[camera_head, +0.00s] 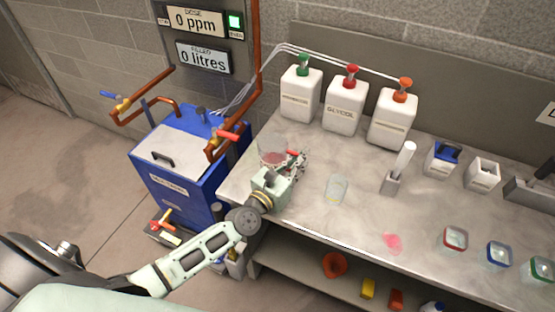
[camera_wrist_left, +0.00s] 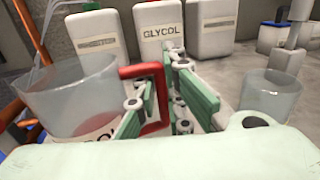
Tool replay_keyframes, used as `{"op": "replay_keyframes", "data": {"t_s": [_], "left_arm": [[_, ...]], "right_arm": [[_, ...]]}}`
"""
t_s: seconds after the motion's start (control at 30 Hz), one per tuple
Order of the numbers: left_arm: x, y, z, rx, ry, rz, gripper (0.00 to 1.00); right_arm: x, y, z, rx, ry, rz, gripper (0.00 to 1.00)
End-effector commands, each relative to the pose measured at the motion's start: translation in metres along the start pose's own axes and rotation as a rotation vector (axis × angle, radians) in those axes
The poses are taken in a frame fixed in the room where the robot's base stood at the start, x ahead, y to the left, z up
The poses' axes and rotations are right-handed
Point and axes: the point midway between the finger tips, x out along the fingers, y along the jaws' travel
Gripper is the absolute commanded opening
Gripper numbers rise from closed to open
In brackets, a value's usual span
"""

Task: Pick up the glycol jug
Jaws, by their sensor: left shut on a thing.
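The glycol jug (camera_head: 272,151) is a clear jug with a red handle, over the left end of the counter. In the left wrist view the jug (camera_wrist_left: 65,98) stands at left, its label partly hidden behind my wrist. My left gripper (camera_head: 297,160) is shut on the red handle, with green-padded fingers either side of it in the left wrist view (camera_wrist_left: 158,92). The jug looks about upright; I cannot tell whether its base touches the counter. My right gripper is not in view.
A white GLYCOL bottle (camera_head: 345,108) with a red cap stands at the back between two other white bottles. A clear beaker (camera_head: 336,188) stands right of my gripper. A blue heater unit (camera_head: 178,165) is left of the counter. A pink spill (camera_head: 392,243) lies near the front edge.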

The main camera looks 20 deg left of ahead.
Motion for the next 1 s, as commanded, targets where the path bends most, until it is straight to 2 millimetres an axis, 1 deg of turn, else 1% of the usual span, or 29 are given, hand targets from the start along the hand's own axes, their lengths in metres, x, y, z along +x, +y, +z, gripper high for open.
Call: {"op": "replay_keyframes", "data": {"t_s": [0.2, 0.67, 0.87, 1.0], "left_arm": [[0.0, 0.0, 0.0, 0.0, 0.0, 0.0, 0.0], [0.0, 0.0, 0.004, 0.0, -0.003, 0.001, 0.0], [0.0, -0.001, 0.013, -0.002, -0.003, 0.001, 0.0], [0.0, 0.0, 0.025, -0.001, -0.003, 0.001, 0.0]], "right_arm": [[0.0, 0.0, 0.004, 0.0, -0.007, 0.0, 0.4], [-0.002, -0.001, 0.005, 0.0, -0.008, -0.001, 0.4], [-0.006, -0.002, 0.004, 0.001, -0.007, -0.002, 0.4], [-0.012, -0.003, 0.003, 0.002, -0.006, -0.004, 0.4]]}}
